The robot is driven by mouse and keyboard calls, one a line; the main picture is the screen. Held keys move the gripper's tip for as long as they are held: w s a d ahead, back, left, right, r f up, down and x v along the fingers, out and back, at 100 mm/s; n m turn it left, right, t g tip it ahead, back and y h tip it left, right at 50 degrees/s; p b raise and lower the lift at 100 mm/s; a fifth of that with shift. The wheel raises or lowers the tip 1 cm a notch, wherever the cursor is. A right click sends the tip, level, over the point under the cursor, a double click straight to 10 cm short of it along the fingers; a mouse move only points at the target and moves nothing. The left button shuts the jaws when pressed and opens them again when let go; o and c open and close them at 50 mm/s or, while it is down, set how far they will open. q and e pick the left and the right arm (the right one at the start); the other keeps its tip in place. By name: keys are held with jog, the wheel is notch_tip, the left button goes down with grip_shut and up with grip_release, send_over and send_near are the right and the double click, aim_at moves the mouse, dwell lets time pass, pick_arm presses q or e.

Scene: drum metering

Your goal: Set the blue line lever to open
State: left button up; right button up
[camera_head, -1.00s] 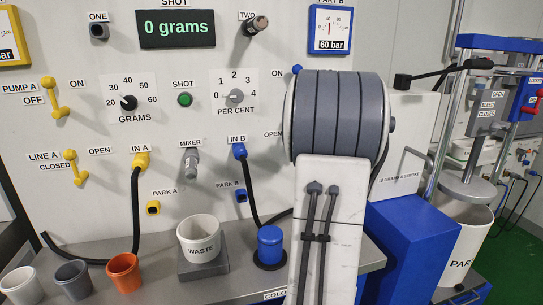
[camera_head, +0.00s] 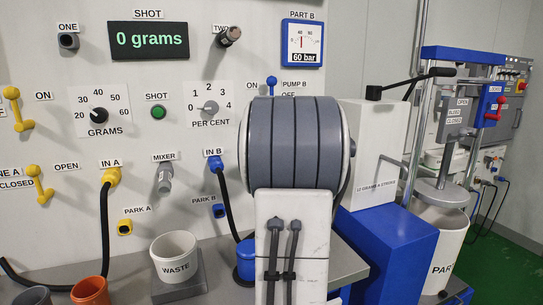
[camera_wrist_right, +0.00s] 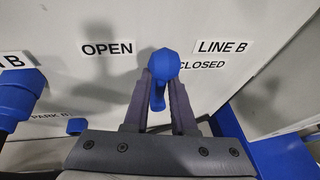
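The blue line lever (camera_wrist_right: 167,64) shows in the right wrist view, with its rounded knob at the top and a short handle reaching down from it. The label OPEN is to its left, and LINE B and CLOSED are to its right. My right gripper (camera_wrist_right: 161,84) has one finger on each side of the lever; a narrow gap shows beside the handle, so the fingers look open around it. Contact is hard to judge. In the head view my right arm hides this lever and the gripper. My left gripper is not in view.
In the head view the blue IN B hose (camera_head: 217,163) hangs left of my arm. A blue pump B lever (camera_head: 271,86) is above. The WASTE cup (camera_head: 175,257) stands on the shelf, and a blue box (camera_head: 390,250) is at right. IN B (camera_wrist_right: 18,95) also shows at the wrist view's left.

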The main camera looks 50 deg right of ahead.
jog(key=shift+o, duration=0.5)
jog(key=p+v, duration=0.2)
jog(key=v, duration=0.8)
jog(key=shift+s+a, duration=0.15)
jog(key=shift+a, duration=0.05)
